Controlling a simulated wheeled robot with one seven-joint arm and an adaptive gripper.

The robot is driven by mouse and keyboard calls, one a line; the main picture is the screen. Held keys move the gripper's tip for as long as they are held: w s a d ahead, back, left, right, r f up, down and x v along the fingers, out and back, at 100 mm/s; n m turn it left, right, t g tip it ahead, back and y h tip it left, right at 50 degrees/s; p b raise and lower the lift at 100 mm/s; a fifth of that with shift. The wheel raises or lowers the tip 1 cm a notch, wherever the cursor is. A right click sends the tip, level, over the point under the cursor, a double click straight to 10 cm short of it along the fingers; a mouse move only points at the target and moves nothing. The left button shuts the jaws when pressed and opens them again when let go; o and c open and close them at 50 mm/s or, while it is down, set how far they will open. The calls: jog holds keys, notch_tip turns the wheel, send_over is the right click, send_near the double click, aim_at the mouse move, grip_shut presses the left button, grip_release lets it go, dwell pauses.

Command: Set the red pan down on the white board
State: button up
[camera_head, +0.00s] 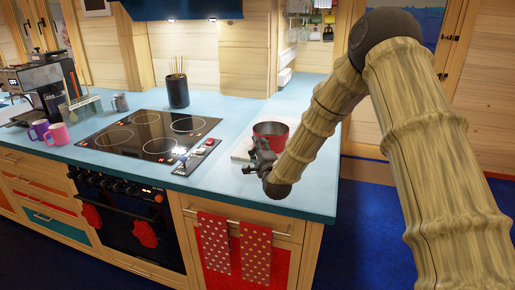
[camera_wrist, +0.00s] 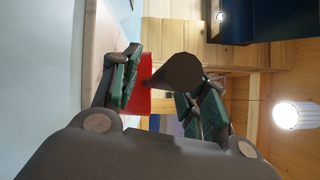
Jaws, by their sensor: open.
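The red pan (camera_head: 271,128) sits upright on the white board (camera_head: 241,151), on the blue counter right of the stove; no gap shows beneath it. My gripper (camera_head: 259,158) is at the pan's near side, just above the counter. In the wrist view the red pan (camera_wrist: 147,60) is partly hidden behind its dark handle (camera_wrist: 182,72), which points toward the camera. My gripper (camera_wrist: 165,92) is open, with its green-padded fingers on either side of the handle. The white board (camera_wrist: 103,35) runs along the left of the pan.
A black cooktop (camera_head: 150,134) lies left of the board. A dark utensil pot (camera_head: 177,91) stands behind it. Purple (camera_head: 39,131) and pink (camera_head: 58,133) mugs stand at far left. Two red towels (camera_head: 235,247) hang below the counter's front edge. Blue counter behind the pan is clear.

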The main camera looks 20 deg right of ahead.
jog(key=s, duration=1.1)
jog(key=shift+s+a, duration=0.2)
jog(key=shift+s, duration=0.15)
